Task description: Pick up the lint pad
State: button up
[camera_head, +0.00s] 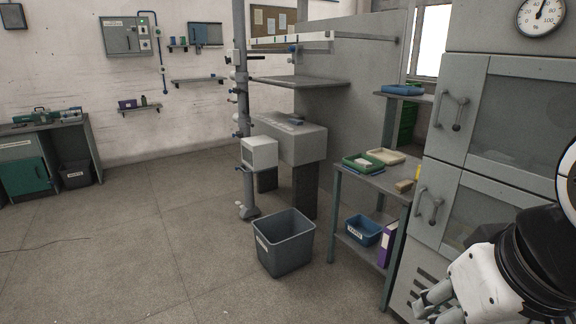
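I cannot tell for sure which thing is the lint pad. A small tan block (404,186) lies near the front right of the small grey table (362,180). A green tray (362,163) and a cream tray (386,156) stand behind it on the same top; their contents are too small to tell. My gripper (432,303) is at the lower right, in front of the grey cabinet, well apart from the table top and nearer to me. Its fingers are small and partly merge with the cabinet behind, so their opening is unclear. No held thing shows.
A grey bin (284,243) stands on the floor left of the table. The lower shelf holds a blue bin (362,231) and a purple binder (388,245). A tall grey cabinet (490,150) with handles bounds the right. The floor at left is open.

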aim_at(361, 162)
jog(key=i, duration=2.2)
jog(key=i+z, duration=0.1)
jog(key=i, duration=0.45)
jog(key=i+j+z, duration=0.15)
jog(key=i, duration=0.45)
